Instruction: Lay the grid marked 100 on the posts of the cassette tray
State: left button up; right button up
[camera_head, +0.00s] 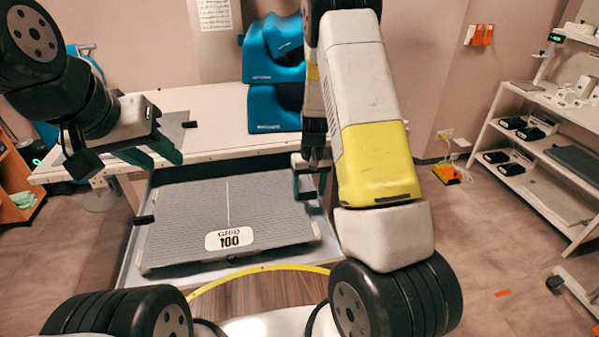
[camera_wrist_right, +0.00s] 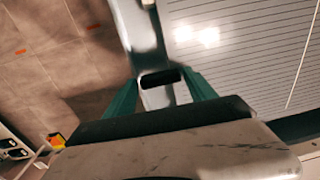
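The grid marked 100 (camera_head: 190,212) is a flat grey ribbed board with a white label. It lies over the pale cassette tray (camera_head: 130,262) in front of the table, and it also shows in the right wrist view (camera_wrist_right: 250,60). Black blocks show at its left edge; I cannot tell whether it rests on posts. My left gripper (camera_head: 152,153) is open and empty above the grid's far left corner. My right gripper (camera_head: 309,183) is at the grid's right edge. In the right wrist view its green fingers (camera_wrist_right: 162,85) stand apart, either side of a black block (camera_wrist_right: 160,78) at the tray's rim.
The white table (camera_head: 215,105) stands behind the tray, with blue moulded supports (camera_head: 275,75) on it. A yellow curved line (camera_head: 255,268) lies in front of the tray.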

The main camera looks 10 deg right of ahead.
jog(key=shift+o, duration=0.9)
notch_tip(320, 180, up, 12)
jog(key=s+a+r+t+y, duration=0.1)
jog(key=s+r+t, duration=0.1)
jog(key=s+r, duration=0.5)
jog(key=s+r+t+y, duration=0.1)
jog(key=s+r, duration=0.3)
jog(key=r, duration=0.5)
jog(key=s+a+r+t, duration=0.1)
jog(key=s+r+t, duration=0.2)
jog(key=s, duration=1)
notch_tip(320, 180, up, 2)
jog(key=shift+s+r, duration=0.1)
jog(key=shift+s, duration=0.05)
jog(key=shift+a, duration=0.1)
